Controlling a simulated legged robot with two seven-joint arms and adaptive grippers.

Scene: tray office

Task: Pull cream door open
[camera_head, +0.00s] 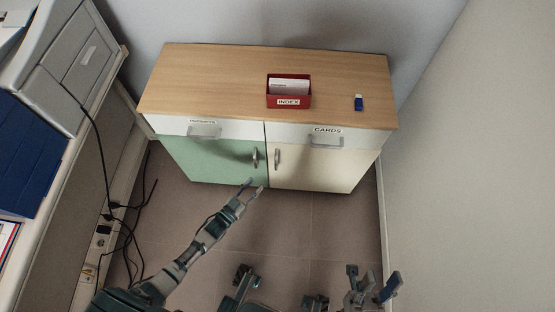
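The cream door (318,168) is the right-hand door of a low wooden-topped cabinet, and it looks closed. Its metal handle (277,158) stands upright near the door's left edge. The green door (212,161) beside it also looks closed, with its own handle (255,157) near the middle seam. My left gripper (254,187) is low in front of the cabinet, below the two handles and apart from them. Its fingertips are spread and nothing shows between them. My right gripper (374,286) is at the lower right, far from the cabinet, with its fingers apart and empty.
A desk with a printer (75,60) and hanging black cables stands at the left. A wall (460,170) bounds the right. Tiled floor (320,230) is free in front.

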